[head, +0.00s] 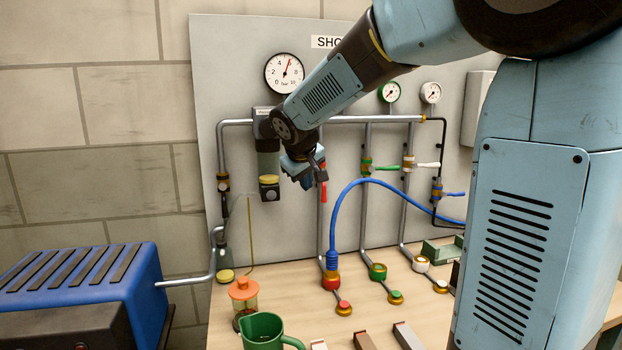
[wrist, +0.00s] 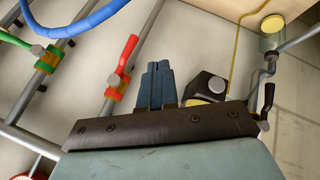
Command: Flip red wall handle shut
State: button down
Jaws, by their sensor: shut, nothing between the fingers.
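The red wall handle (head: 324,188) hangs downward, in line with its vertical pipe on the panel. It also shows in the wrist view (wrist: 128,54), left of my fingers, on a valve with an orange-yellow body (wrist: 117,88). My gripper (head: 310,181) is just left of the red handle in the head view and hides part of the valve there. In the wrist view the two blue fingers (wrist: 157,80) are together, with nothing between them. A gap shows between fingers and handle in that picture; I cannot tell whether they differ in depth.
Right of it are valves with a green handle (head: 386,167), a white handle (head: 428,165) and a blue handle (head: 454,194). A filter unit (head: 268,165) hangs on the left. A blue hose (head: 345,198) arches to the right. Below is a wooden bench (head: 290,275) with a green jug (head: 262,330).

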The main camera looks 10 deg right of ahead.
aim_at(324, 186)
jog(key=w+d+f, duration=0.5)
jog(key=shift+w+f, duration=0.25)
jog(key=shift+w, duration=0.15)
